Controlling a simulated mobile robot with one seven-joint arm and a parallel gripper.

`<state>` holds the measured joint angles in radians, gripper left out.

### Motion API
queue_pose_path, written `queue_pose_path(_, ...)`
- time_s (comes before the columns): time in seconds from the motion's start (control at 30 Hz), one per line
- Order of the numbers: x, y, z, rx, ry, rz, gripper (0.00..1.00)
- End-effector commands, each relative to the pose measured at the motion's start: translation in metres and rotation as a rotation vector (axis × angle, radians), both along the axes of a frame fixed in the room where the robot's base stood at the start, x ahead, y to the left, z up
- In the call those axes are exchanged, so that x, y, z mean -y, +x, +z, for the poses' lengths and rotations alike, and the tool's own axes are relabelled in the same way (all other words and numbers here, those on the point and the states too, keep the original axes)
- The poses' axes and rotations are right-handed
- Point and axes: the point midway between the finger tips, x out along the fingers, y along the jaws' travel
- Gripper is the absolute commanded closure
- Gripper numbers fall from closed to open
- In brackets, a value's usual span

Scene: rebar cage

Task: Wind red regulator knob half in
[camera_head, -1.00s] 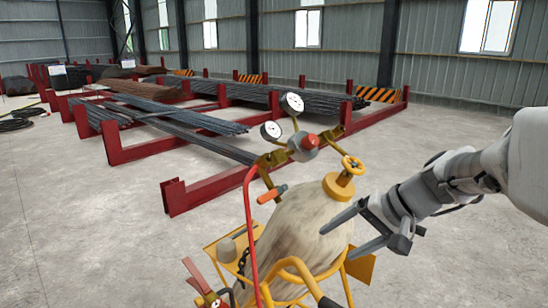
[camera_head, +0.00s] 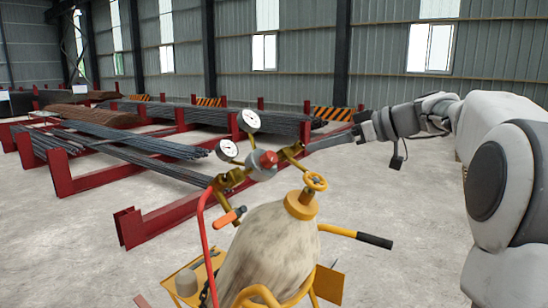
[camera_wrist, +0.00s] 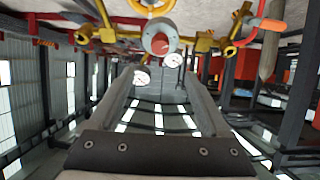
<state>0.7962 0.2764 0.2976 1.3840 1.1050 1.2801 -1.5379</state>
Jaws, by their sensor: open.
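The red regulator knob (camera_head: 268,159) faces out from the grey regulator body (camera_head: 258,171), between brass fittings above the gas cylinder (camera_head: 270,255). Two white dial gauges, one upper (camera_head: 249,121) and one lower (camera_head: 227,150), stand beside it. My gripper (camera_head: 326,143) is just right of the regulator, pointing left, and looks empty. In the wrist view the picture is inverted; the red knob (camera_wrist: 160,43) lies ahead, roughly centred beyond the open jaws (camera_wrist: 158,76). It appears apart from the fingers, though the exact gap is hard to tell.
A yellow valve wheel (camera_head: 315,181) tops the cylinder, close below my gripper. A red hose (camera_head: 203,235) and orange handle (camera_head: 229,217) hang left. The yellow cart's black-gripped handle (camera_head: 374,240) juts right. Red racks (camera_head: 180,207) with rebar stand behind.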

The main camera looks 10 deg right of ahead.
Motion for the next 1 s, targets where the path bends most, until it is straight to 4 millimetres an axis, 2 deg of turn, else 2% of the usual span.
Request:
queue_pose_path(0.3,-0.048,0.046,-0.027,-0.004,0.002,0.005,0.19)
queue_pose_path(0.57,-0.082,0.079,-0.046,-0.004,0.001,0.003,0.19)
queue_pose_path(0.73,-0.094,0.092,-0.054,-0.003,0.0,0.001,0.19)
queue_pose_path(1.0,-0.098,0.097,-0.058,-0.003,0.0,-0.001,0.19)
